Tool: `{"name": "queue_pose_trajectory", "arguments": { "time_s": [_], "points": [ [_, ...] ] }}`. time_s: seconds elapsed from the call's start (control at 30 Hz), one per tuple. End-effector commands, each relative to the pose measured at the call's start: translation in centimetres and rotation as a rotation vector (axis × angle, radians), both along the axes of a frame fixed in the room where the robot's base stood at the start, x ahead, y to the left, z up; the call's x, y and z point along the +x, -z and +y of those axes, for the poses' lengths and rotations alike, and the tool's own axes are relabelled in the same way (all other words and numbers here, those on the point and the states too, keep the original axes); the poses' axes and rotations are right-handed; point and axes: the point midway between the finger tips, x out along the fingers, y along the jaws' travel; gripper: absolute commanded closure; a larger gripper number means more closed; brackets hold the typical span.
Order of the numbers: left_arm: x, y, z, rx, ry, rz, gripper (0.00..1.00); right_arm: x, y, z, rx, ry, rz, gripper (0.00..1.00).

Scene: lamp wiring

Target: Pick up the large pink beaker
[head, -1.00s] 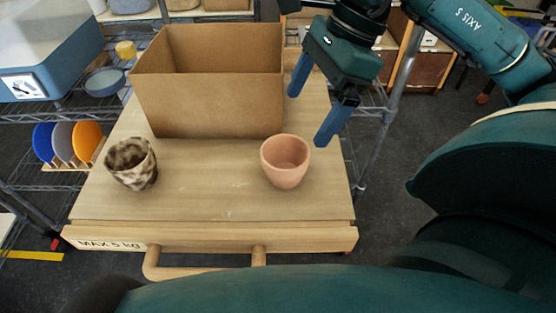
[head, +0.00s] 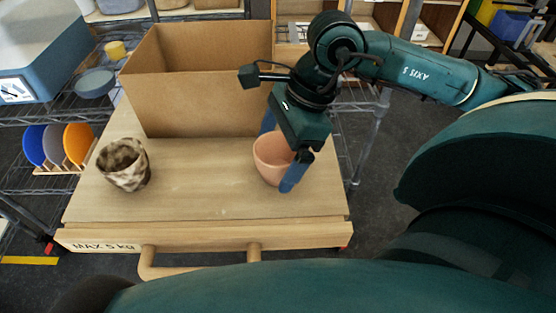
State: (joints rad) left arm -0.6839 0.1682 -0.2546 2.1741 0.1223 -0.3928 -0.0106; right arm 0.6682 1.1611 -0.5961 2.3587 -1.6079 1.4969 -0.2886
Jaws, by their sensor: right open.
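The pink beaker (head: 268,161) stands upright on the right part of the wooden table top (head: 200,205) in the head view. My right gripper (head: 278,158) is over it, pointing down, with its blue fingers apart. One finger is at the front right of the beaker and the other is behind it, partly hidden. The gripper body covers part of the beaker's rim. I cannot tell whether the fingers touch it. My left gripper is not in view.
A brown mottled cup (head: 124,165) stands on the table's left side. A large open cardboard box (head: 200,100) stands behind the beaker. A rack with several coloured plates (head: 77,143) is at the left. The table's middle is clear.

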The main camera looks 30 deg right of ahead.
Motion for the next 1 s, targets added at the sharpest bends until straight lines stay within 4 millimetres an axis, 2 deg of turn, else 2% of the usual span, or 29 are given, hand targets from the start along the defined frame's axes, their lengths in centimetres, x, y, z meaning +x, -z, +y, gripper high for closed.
{"name": "queue_pose_trajectory", "arguments": {
  "time_s": [0.07,0.6,0.87,1.0],
  "points": [
    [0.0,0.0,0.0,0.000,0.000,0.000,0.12,0.0,0.0,0.0,0.000,0.000,0.000,0.11],
    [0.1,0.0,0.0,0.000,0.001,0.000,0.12,0.0,0.0,0.0,0.000,0.000,0.000,0.55],
    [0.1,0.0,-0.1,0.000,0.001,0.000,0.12,0.0,-0.3,0.0,0.001,0.000,-0.001,0.57],
    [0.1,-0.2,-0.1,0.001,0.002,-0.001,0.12,0.1,-1.9,0.0,0.002,0.000,-0.006,0.57]
  ]
}}
